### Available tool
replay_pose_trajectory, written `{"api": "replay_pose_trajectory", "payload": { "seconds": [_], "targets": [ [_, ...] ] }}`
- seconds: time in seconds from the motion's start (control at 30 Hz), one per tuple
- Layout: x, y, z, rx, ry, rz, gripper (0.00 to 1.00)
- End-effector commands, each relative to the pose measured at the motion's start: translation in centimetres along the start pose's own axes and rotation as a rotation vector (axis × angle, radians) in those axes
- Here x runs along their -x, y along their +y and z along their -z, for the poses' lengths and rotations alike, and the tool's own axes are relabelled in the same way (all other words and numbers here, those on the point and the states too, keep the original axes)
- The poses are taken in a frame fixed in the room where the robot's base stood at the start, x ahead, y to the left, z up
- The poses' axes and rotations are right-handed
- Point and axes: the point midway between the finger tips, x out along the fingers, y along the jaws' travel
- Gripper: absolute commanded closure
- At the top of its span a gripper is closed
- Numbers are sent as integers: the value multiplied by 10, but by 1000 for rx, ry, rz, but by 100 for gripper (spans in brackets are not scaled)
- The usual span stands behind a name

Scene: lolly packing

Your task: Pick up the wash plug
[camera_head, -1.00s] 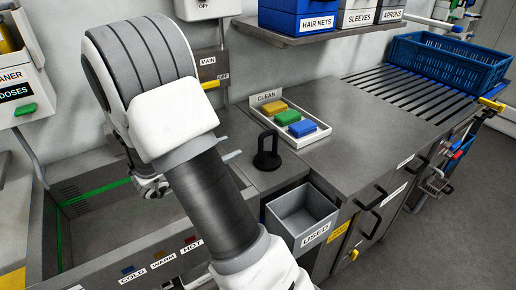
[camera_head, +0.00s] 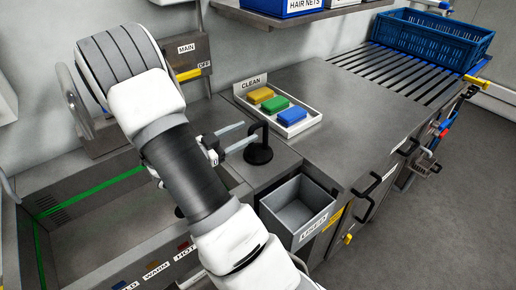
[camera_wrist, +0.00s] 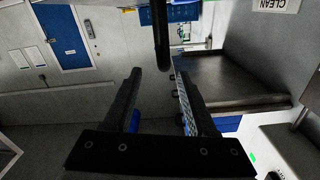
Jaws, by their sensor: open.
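The wash plug (camera_head: 259,154) is black, with a round base and an upright looped handle. It stands on the grey counter beside the sink, behind the grey bin. My gripper (camera_head: 247,134) is open, its two fingers pointing right at the plug's handle, with the tips close to it. In the wrist view, a dark upright bar (camera_wrist: 161,38), which looks like the plug's handle, shows in line with the gap between my open fingers (camera_wrist: 158,72). I cannot tell whether it touches either finger. The plug's base does not clearly show there.
The tray (camera_head: 306,127) marked CLEAN, with yellow, green and blue blocks, stands just behind the plug. The open USED bin (camera_head: 284,226) is in front of it. The sink (camera_head: 95,218) lies left, partly behind my arm. The counter to the right (camera_head: 350,110) is clear.

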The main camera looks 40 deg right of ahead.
Motion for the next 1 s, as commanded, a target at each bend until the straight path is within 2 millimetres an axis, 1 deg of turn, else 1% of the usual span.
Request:
{"api": "replay_pose_trajectory", "payload": {
  "seconds": [0.03,0.13,0.2,0.37,0.43,0.6,0.7,0.8,1.0],
  "targets": [
    [-12,1,0,0,2,-4,43],
    [-28,0,0,-1,0,-3,43],
    [-36,0,0,-1,0,0,43],
    [-45,-1,0,-1,-1,0,43],
    [-52,-1,-1,-1,0,-1,43],
    [-78,-4,-3,-1,0,-2,43],
    [-89,-4,-3,-1,0,-1,43],
    [-94,-5,-3,-1,0,1,43],
    [-94,-5,-4,-1,-1,2,43]
  ]
}}
